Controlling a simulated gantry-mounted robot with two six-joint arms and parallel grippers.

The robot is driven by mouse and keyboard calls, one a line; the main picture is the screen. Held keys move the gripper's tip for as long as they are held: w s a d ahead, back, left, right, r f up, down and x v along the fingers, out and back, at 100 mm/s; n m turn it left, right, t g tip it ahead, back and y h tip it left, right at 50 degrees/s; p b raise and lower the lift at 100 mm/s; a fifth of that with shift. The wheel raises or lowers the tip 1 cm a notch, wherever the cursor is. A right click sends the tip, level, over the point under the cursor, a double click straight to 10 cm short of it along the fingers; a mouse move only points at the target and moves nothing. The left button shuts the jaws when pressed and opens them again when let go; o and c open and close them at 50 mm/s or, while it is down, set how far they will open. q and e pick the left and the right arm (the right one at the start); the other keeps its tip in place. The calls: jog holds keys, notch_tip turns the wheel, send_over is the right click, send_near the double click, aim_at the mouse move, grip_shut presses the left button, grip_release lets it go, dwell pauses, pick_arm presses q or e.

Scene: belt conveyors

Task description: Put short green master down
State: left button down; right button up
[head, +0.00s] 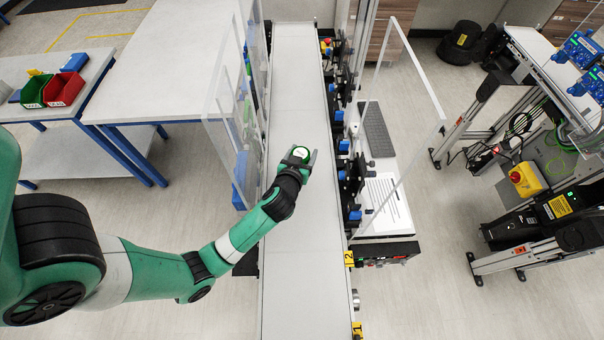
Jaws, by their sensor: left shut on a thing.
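My left gripper (301,156) reaches in from the left and is over the grey conveyor belt in the head view. It is shut on a small round piece, the short green master (300,153), which shows a pale top with a green rim between the fingers. The fingers hide part of it. I cannot tell how high it is above the belt. My right gripper is not in view.
The conveyor belt (300,260) is bare in front of and beyond the gripper. Clear panels (228,85) stand along its left side, and blue-fitted fixtures (350,175) line its right edge. A table (55,75) at left holds green and red bins.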

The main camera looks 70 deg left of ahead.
pick_arm(q)
notch_tip(320, 180, down, 6)
jog(key=shift+f+b, duration=0.25)
jog(key=shift+b, duration=0.45)
jog(key=shift+f+b, duration=0.65)
jog(key=shift+b, duration=0.15)
grip_release()
